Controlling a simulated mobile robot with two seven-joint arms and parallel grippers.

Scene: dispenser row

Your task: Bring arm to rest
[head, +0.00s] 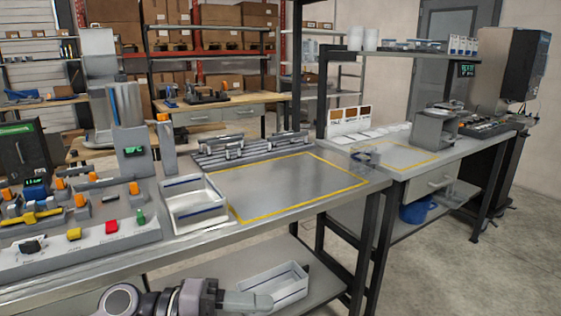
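My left arm comes in along the bottom edge, left of centre, and reaches to the right below the front edge of the workbench. Its gripper (258,302) is at the right end of the arm, in front of the lower shelf. It is seen from the side and partly cut off by the frame edge, so I cannot tell whether it is open or shut. I see nothing held in it. My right arm and gripper are not in view.
The workbench (280,187) has a clear yellow-outlined area. A white tray (193,223) stands left of it, beside a dispenser row (75,250). Another white bin (284,290) sits on the lower shelf near my gripper. Open floor (450,280) lies right.

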